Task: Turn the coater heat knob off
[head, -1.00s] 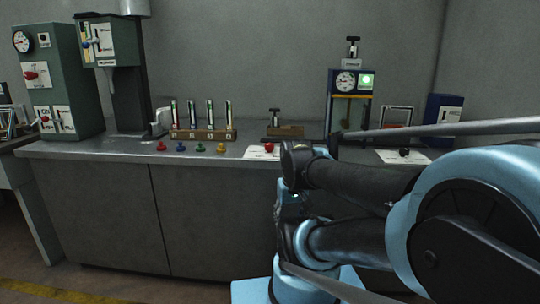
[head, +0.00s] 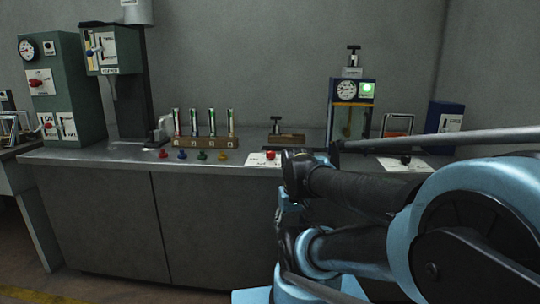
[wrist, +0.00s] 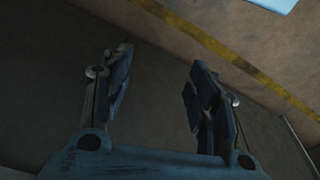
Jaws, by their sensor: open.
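A tall green cabinet (head: 66,95) stands at the left end of the bench in the head view, with a dial gauge, a red knob (head: 36,83) on a white plate, and a smaller red knob (head: 48,125) lower down. Beside it, a green unit on a dark column (head: 113,55) carries a blue knob (head: 89,53). The labels are too small to read, so I cannot tell which knob is the coater heat knob. My gripper (wrist: 160,65) is open and empty in the wrist view, over the floor, far from the knobs.
The metal bench (head: 130,158) holds a wooden rack of tubes (head: 206,142), several small coloured knobs in front of it, and a blue gauge stand (head: 350,110) at right. My arm covers the right foreground. The floor at left front is clear.

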